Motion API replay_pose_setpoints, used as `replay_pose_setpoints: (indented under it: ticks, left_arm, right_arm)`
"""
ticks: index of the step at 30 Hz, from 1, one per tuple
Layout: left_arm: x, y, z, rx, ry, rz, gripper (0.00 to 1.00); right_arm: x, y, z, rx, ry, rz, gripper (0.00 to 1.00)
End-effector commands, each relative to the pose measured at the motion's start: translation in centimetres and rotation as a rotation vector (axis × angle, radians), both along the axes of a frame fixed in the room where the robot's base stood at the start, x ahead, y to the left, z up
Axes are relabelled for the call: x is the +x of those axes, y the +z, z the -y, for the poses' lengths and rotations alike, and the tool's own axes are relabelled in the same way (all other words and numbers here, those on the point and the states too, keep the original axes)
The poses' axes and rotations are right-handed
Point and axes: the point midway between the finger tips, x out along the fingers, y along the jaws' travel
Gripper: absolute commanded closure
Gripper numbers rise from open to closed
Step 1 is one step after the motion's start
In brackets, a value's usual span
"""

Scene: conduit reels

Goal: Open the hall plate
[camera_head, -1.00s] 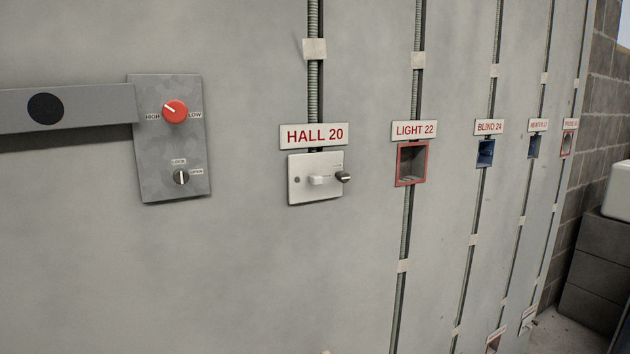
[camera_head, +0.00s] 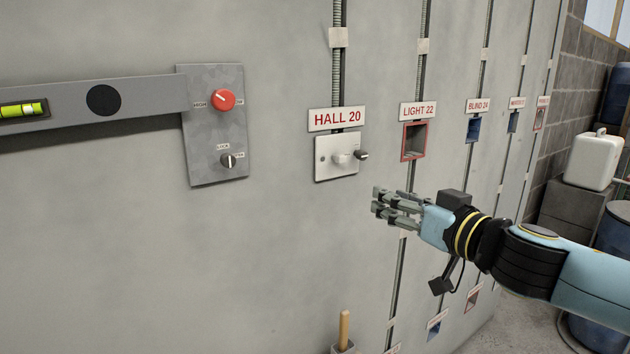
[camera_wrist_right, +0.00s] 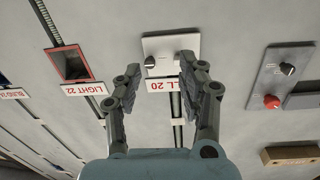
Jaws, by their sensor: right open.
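The hall plate (camera_head: 337,157) is a white square plate on the grey wall, under the HALL 20 label (camera_head: 337,118). It lies flat against the wall. My left gripper is not in view.
A grey panel (camera_head: 203,128) with a red knob (camera_head: 223,100) and a lock switch (camera_head: 229,161) is left of the plate. The LIGHT 22 box (camera_head: 413,141), red-framed and open, is to its right. A wooden handle (camera_head: 344,328) stands below.

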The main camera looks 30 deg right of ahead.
Motion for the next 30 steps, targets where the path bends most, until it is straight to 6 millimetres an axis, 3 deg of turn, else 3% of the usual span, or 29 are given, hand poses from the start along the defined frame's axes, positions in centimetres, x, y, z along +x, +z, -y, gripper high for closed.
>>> replay_pose_setpoints:
  ticks: [1,3,11,16,30]
  left_arm:
    - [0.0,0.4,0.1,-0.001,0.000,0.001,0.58]
    - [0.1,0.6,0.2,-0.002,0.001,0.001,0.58]
    - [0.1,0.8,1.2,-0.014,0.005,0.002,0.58]
    - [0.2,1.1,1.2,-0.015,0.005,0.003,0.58]
    - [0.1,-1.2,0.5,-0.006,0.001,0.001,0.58]
  right_arm:
    - [-0.1,2.4,-0.9,-0.035,0.036,0.031,0.60]
    - [-0.2,4.2,-1.7,-0.065,0.068,0.050,0.60]
    - [0.9,4.1,-1.3,-0.081,0.067,0.040,0.60]
    - [2.8,4.3,-1.6,-0.075,0.070,0.047,0.60]
    - [8.7,3.9,-2.0,-0.076,0.069,0.044,0.60]
